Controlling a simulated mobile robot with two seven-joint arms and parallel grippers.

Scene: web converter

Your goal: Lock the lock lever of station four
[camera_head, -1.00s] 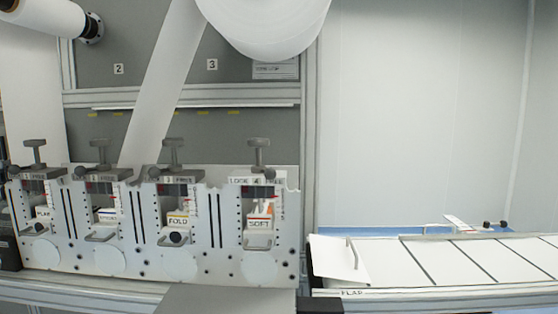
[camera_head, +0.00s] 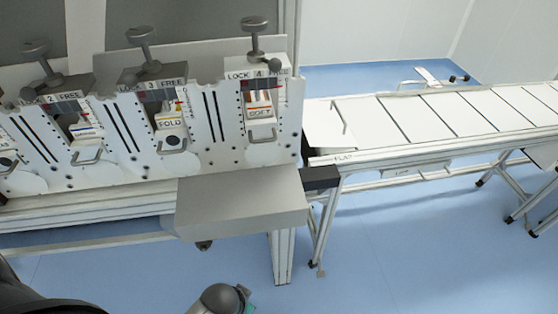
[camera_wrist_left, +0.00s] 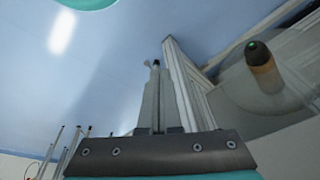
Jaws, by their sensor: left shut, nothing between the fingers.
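Station four (camera_head: 245,115) is the rightmost unit on the white station panel, with a plate reading "LOCK 4 FREE" and a "SOFT" label. Its lock lever (camera_head: 276,65) shows as a small dark knob at the FREE end of the plate, below the T-shaped handle (camera_head: 254,26). In the left wrist view my left gripper (camera_wrist_left: 157,72) is shut and empty, over blue floor, apart from the station. In the head view its fingers do not show; only parts of my arm show at the bottom. My right gripper is in neither view.
Stations three (camera_head: 165,120) and two (camera_head: 75,130) stand left of station four, their dark knobs at the left of their plates. A grey box-like ledge (camera_head: 243,205) juts out below the panel. A white conveyor table (camera_head: 420,115) extends right. Blue floor in front is largely clear.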

